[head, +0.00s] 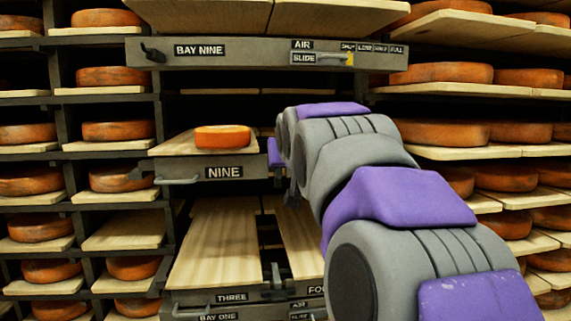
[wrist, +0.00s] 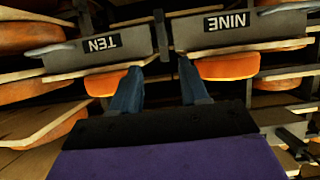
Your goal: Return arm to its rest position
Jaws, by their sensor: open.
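My arm reaches forward from the lower right in the head view, bent in front of the racks. My gripper (head: 285,180) is partly hidden behind the arm's own links, just right of the NINE tray front (head: 222,169). In the wrist view, which is upside down, my gripper (wrist: 160,82) shows two dark blue fingers spread apart with nothing between them. An orange cheese wheel (head: 223,137) rests on the pulled-out wooden board (head: 172,147) of bay nine, apart from the gripper. The wrist view shows this wheel (wrist: 225,67) by the NINE label.
Racks of cheese wheels (head: 118,131) stand on both sides. The BAY NINE panel (head: 240,53) with an air slide lever lies above. Bare boards (head: 222,240) lie below, over the THREE label. A TEN tray front (wrist: 103,46) shows in the wrist view.

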